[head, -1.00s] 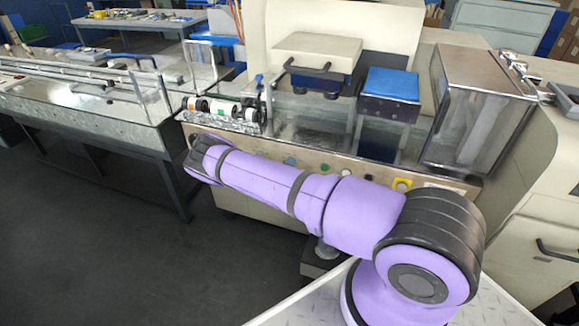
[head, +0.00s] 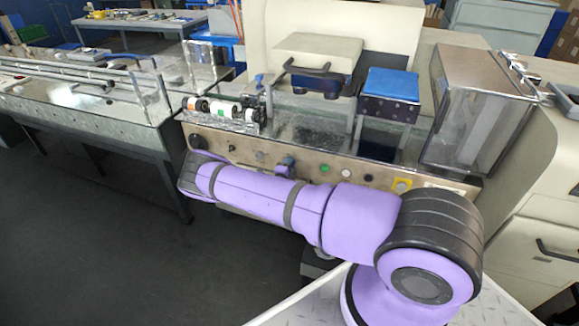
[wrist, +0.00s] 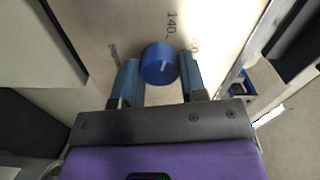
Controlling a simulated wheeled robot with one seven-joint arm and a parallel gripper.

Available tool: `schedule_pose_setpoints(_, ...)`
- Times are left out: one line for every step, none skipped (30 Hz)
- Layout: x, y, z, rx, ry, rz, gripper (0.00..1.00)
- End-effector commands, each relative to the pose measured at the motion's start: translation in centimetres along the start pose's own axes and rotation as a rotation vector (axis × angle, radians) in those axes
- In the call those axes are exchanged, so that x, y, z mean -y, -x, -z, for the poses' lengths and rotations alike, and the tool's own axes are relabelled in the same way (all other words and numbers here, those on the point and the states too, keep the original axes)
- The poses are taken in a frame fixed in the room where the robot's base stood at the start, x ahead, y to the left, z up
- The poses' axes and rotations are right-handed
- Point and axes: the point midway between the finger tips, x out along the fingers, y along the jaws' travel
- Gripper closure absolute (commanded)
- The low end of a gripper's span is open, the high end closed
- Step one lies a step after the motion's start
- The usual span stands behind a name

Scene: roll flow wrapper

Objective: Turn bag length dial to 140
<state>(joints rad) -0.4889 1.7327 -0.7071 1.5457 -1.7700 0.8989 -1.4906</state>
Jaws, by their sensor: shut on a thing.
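The blue bag length dial (wrist: 158,57) is on the metal panel in the wrist view. A short pale mark shows on its face, right of the middle; I cannot tell exactly where it points. The printed 140 (wrist: 172,22) is above the dial, slightly right. My gripper (wrist: 160,72) is shut on the dial, one blue finger on each side. In the head view a small blue shape (head: 285,165) shows at the panel above my forearm; dial and fingertips cannot be told apart there.
Another printed label (wrist: 194,45) is partly hidden by the right finger, and one (wrist: 114,52) is beside the left finger. In the head view a green button (head: 324,169), a black knob (head: 198,142) and a yellow-framed button (head: 401,185) line the panel. Film rollers (head: 222,109) are above.

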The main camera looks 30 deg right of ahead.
Motion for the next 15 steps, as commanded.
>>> schedule_pose_setpoints(-0.03, 0.04, -0.03, 0.001, 0.001, -0.001, 0.85)
schedule_pose_setpoints(-0.03, 0.04, -0.03, 0.001, 0.002, -0.001, 0.85)
schedule_pose_setpoints(-0.04, 0.04, -0.03, 0.001, 0.002, -0.001, 0.85)
schedule_pose_setpoints(-0.04, 0.04, -0.03, 0.001, 0.002, -0.001, 0.85)
schedule_pose_setpoints(-0.04, 0.04, -0.03, 0.001, 0.001, -0.001, 0.85)
schedule_pose_setpoints(-0.04, 0.04, -0.03, 0.001, 0.001, -0.001, 0.85)
schedule_pose_setpoints(-0.04, 0.05, -0.03, 0.001, 0.001, -0.001, 0.85)
schedule_pose_setpoints(-0.04, 0.05, -0.02, 0.001, 0.001, -0.001, 0.85)
schedule_pose_setpoints(-0.05, 0.05, -0.03, 0.001, 0.001, -0.001, 0.85)
schedule_pose_setpoints(-0.05, 0.05, -0.03, 0.001, 0.001, -0.001, 0.59)
schedule_pose_setpoints(-0.05, 0.05, -0.02, 0.001, 0.001, -0.001, 0.52)
schedule_pose_setpoints(-0.05, 0.05, -0.02, 0.001, 0.001, -0.001, 0.43)
schedule_pose_setpoints(-0.05, 0.04, -0.02, 0.001, 0.001, -0.001, 0.36)
schedule_pose_setpoints(-0.04, 0.04, -0.02, 0.001, 0.001, -0.001, 0.35)
schedule_pose_setpoints(-0.04, 0.04, -0.02, 0.000, 0.001, -0.001, 0.35)
